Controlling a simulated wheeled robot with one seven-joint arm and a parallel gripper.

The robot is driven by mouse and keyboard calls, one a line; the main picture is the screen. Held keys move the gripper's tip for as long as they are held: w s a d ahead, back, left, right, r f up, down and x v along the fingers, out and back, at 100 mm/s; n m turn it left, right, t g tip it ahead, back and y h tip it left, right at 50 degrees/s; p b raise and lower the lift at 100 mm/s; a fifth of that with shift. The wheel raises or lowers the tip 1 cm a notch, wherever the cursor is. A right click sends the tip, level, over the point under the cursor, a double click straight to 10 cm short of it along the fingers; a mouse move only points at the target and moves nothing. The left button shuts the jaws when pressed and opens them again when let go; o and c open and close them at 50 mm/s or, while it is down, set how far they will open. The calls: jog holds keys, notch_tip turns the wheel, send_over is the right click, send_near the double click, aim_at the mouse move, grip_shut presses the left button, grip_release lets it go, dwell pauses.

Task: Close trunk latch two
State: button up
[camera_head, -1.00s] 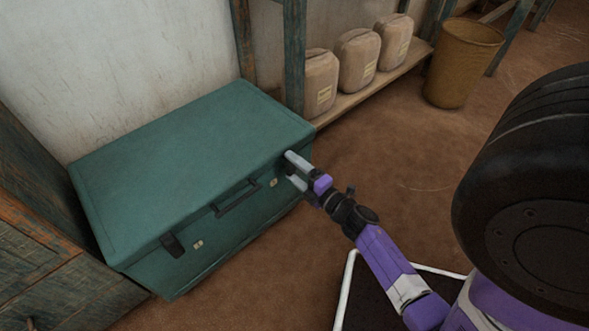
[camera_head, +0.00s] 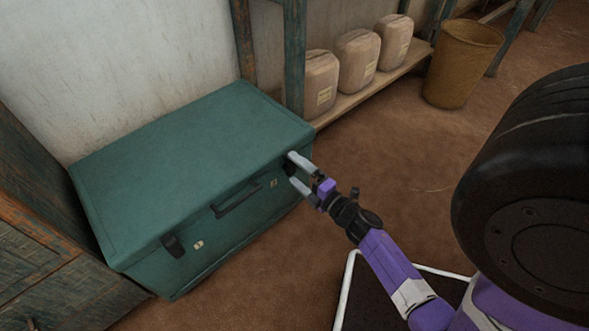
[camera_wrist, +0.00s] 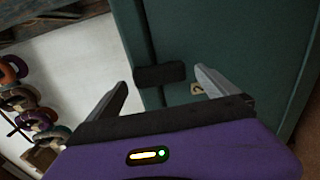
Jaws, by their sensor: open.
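The green trunk (camera_head: 190,160) stands against the wall with its lid down. On its front, a dark latch flap (camera_head: 173,245) sits at the left, beside a small pale catch plate (camera_head: 198,244). The other dark latch flap (camera_head: 289,167) is at the right end, partly hidden by my fingers; its catch plate (camera_head: 273,183) lies to its left. My gripper (camera_head: 296,170) is open and empty in front of this right latch. In the wrist view, that flap (camera_wrist: 160,74) shows between the fingertips (camera_wrist: 160,80), with the plate (camera_wrist: 196,89) by one finger. I cannot tell whether a finger touches it.
A dark handle (camera_head: 237,199) is on the trunk's front between the latches. A wooden cabinet (camera_head: 60,270) stands close at the left. Tan containers (camera_head: 357,60) sit on a low shelf behind, with a brown bin (camera_head: 462,62) beyond. The floor right of the trunk is open.

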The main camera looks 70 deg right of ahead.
jog(key=p+v, duration=0.1)
jog(key=v, duration=0.5)
jog(key=shift+s, duration=0.25)
jog(key=shift+a, duration=0.1)
jog(key=w+a+r+m+y, duration=0.1)
jog(key=a+r+m, duration=0.9)
jog(key=a, duration=0.2)
jog(key=s+a+r+m+y, duration=0.1)
jog(key=s+a+r+y, duration=0.25)
jog(key=a, duration=0.55)
jog(key=s+a+r+m+y, duration=0.1)
jog(key=s+a+r+y, duration=0.3)
jog(key=a, duration=0.6)
notch_tip(320, 180, up, 33)
jog(key=p, duration=3.3)
jog(key=shift+w+d+g, duration=0.25)
jog(key=shift+w+g, duration=0.1)
jog(key=shift+g, duration=0.05)
